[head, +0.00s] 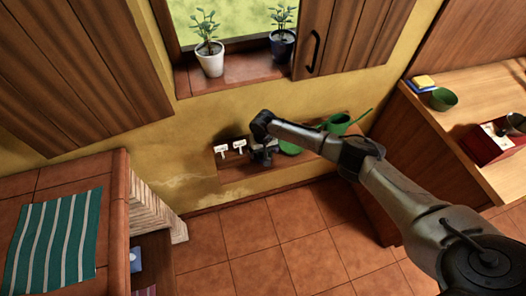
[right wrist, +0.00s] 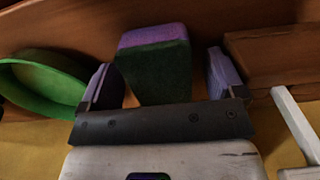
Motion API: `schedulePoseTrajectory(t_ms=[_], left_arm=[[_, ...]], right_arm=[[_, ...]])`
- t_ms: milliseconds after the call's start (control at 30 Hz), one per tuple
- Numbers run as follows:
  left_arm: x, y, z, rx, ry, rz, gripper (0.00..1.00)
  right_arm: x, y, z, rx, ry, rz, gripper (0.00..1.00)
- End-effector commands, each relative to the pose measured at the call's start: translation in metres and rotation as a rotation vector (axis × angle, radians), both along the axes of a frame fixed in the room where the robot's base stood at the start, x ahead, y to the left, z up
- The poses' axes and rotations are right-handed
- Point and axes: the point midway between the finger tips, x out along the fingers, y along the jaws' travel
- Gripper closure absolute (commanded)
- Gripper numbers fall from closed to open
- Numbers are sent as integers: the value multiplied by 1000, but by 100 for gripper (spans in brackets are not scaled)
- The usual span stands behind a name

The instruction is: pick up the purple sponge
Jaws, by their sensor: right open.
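The purple sponge (right wrist: 155,60) shows in the right wrist view, with a purple top and a dark green side. It stands between the two spread fingers of my right gripper (right wrist: 163,78), with a gap visible on each side. In the head view my right gripper (head: 263,155) is low by the wall, over the wooden ledge, and the sponge is hidden there. My left gripper is not in view.
A green round dish (right wrist: 40,85) lies beside the left finger. White labels (head: 239,144) and a green watering can (head: 338,123) are on the ledge (head: 232,172). The right counter holds a green bowl (head: 444,99) and a red box (head: 488,146). Potted plants stand on the windowsill.

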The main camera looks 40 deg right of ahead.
Motion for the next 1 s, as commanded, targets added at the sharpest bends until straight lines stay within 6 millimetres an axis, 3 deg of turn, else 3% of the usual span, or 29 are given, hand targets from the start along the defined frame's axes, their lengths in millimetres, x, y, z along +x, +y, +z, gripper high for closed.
schedulePoseTrajectory(t_ms=[67, 600, 1000], left_arm=[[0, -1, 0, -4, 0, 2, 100], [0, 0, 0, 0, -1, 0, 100], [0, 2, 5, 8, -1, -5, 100]], right_arm=[[0, 0, 0, 0, 0, 0, 15], [0, 0, 0, 0, 0, 0, 64], [0, 0, 11, 1, -1, 0, 65]])
